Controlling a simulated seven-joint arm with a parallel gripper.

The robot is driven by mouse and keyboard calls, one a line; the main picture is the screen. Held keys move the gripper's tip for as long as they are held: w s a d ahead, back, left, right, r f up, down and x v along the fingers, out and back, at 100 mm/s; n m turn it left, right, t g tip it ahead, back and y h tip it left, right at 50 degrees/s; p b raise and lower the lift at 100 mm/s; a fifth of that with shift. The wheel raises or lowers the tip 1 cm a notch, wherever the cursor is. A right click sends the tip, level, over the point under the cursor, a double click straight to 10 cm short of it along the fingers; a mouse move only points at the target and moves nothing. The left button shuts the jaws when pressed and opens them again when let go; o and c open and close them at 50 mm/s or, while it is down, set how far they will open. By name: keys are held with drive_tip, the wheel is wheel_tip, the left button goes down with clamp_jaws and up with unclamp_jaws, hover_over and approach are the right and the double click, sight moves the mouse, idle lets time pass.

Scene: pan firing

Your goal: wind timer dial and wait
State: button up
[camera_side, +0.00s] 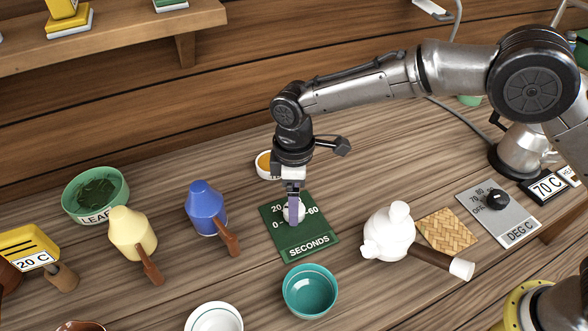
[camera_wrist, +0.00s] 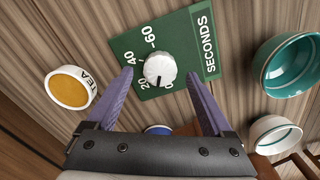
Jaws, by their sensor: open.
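The timer is a flat green panel (camera_side: 300,246) marked SECONDS, with numbers from 0 to 60, in the middle of the table. Its white dial (camera_wrist: 160,69) shows clearly in the wrist view, with a dark pointer line toward the 0 side of the scale. In the side view, my gripper partly covers the dial. My gripper (camera_wrist: 158,80) is open, with one purple finger on each side of the dial. Clear gaps show between the fingers and the dial in the wrist view. I cannot tell whether the fingertips touch the panel.
A white cup of orange tea (camera_wrist: 70,87) stands close to the timer. A teal bowl (camera_side: 310,290), a blue pot (camera_side: 206,208), a yellow pot (camera_side: 132,233) and a white teapot (camera_side: 389,233) stand around it. A grey DEG C panel (camera_side: 498,216) lies at right.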

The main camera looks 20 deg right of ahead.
wheel_tip(320, 180, up, 11)
drive_tip(key=shift+r, duration=0.15)
idle(0.4)
wheel_tip(320, 180, down, 14)
drive_tip(key=m, duration=0.3)
idle(0.5)
drive_tip(key=shift+w, duration=0.1)
drive_tip(key=c, duration=1.3)
drive_tip(key=shift+c, duration=0.2)
